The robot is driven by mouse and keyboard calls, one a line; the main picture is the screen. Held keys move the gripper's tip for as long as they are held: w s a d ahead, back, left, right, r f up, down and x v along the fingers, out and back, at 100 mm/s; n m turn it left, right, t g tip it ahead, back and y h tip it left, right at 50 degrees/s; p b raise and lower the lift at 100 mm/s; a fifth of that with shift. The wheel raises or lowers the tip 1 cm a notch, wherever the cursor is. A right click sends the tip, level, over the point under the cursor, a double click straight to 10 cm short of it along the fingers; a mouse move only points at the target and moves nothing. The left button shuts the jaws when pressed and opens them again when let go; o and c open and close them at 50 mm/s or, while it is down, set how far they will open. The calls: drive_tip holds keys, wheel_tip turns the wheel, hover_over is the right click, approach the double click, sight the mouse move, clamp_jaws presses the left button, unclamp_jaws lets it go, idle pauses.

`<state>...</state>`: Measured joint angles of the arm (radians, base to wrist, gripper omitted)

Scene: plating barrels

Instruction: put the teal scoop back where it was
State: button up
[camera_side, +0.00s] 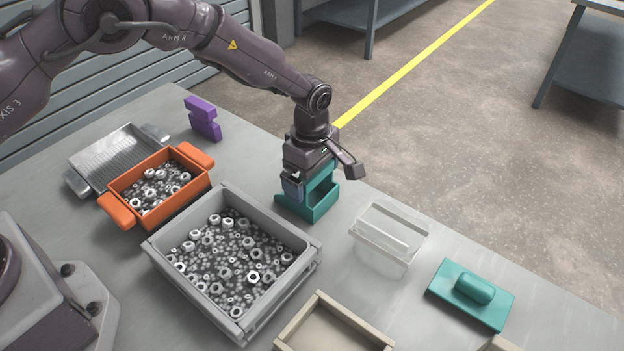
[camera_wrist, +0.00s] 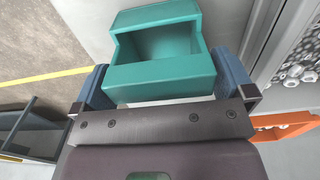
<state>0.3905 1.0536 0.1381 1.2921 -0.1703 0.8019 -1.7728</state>
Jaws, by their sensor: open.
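The teal scoop (camera_side: 318,204) is an open-topped box and appears to stand on the grey table, just right of the big grey crate. In the wrist view the scoop (camera_wrist: 158,78) is empty, with its opening facing the camera. My gripper (camera_side: 311,180) is down at the scoop. In the wrist view its blue fingers are apart, one at each side of the scoop's near wall, and the gripper (camera_wrist: 163,80) is open. I cannot tell whether either finger touches the scoop. Part of the scoop is hidden behind the gripper in the side view.
The grey crate (camera_side: 168,270) and the orange bin (camera_side: 122,212) hold nuts. A clear container (camera_side: 385,240), a teal plate with a grip (camera_side: 470,293) and a beige tray (camera_side: 340,305) stand at the right and front.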

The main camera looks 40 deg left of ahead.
wheel_tip(320, 180, up, 10)
drive_tip(key=shift+r, duration=0.25)
drive_tip(key=s+a+r+m+t, duration=0.1)
drive_tip(key=s+a+r+m, duration=0.25)
drive_tip(key=r, duration=0.25)
drive_tip(key=s+a+r+m+t+h, duration=0.1)
drive_tip(key=s+a+r+m, duration=0.15)
drive_tip(key=s+r, duration=0.3)
drive_tip(key=s+a+r+m+t, duration=0.1)
drive_tip(key=s+a+r+m, duration=0.1)
drive_tip(key=s+a+r, duration=0.3)
drive_tip(key=s+a+r+m+t, duration=0.1)
drive_tip(key=s+a+m, duration=0.1)
drive_tip(key=s+m, duration=0.3)
drive_tip(key=s+a+r+m+t+y, duration=0.1)
drive_tip(key=s+m, duration=0.4)
drive_tip(key=s, duration=0.5)
drive_tip(key=shift+a+r+t, duration=0.2)
drive_tip(key=shift+a+t, duration=0.1)
drive_tip(key=shift+a, duration=0.4)
